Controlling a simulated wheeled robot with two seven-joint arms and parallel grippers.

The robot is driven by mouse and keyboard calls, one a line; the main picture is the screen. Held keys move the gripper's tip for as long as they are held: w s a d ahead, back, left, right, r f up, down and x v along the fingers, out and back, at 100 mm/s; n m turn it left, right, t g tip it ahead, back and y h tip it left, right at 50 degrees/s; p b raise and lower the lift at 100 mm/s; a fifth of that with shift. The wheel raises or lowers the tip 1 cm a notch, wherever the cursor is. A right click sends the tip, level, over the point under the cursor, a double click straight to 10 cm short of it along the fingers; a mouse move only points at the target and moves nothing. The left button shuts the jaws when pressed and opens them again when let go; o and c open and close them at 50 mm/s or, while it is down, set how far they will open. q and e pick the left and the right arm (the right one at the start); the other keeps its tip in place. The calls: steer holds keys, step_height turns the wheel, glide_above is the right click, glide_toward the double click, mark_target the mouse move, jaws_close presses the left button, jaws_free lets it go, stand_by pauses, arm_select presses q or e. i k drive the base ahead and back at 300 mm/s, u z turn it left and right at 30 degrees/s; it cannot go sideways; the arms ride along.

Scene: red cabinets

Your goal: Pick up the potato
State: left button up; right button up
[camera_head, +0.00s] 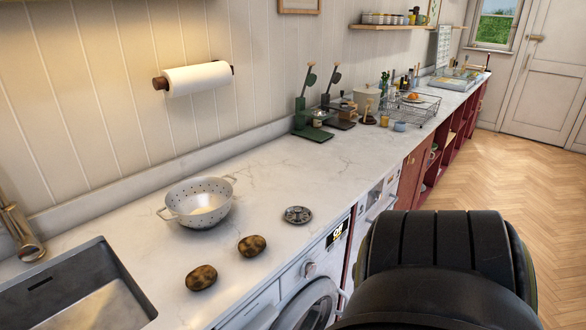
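Two brown potatoes lie apart on the white marble counter in the head view. One potato (201,278) is nearer, close to the sink. The other potato (252,246) is a little farther back and to the right. Both are in front of the colander, near the counter's front edge. Neither of my grippers is in view, so I cannot tell their state.
A white colander (198,204) stands behind the potatoes. A sink (75,290) is at left, with a brass tap (22,235). A small round metal item (298,214) lies to the right. A washing machine (312,290) is below.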

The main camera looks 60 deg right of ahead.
mark_target(251, 245)
steer(key=u, duration=0.85)
steer(key=k, duration=1.15)
steer(key=z, duration=1.6)
steer(key=i, duration=0.25)
steer(key=u, duration=0.15)
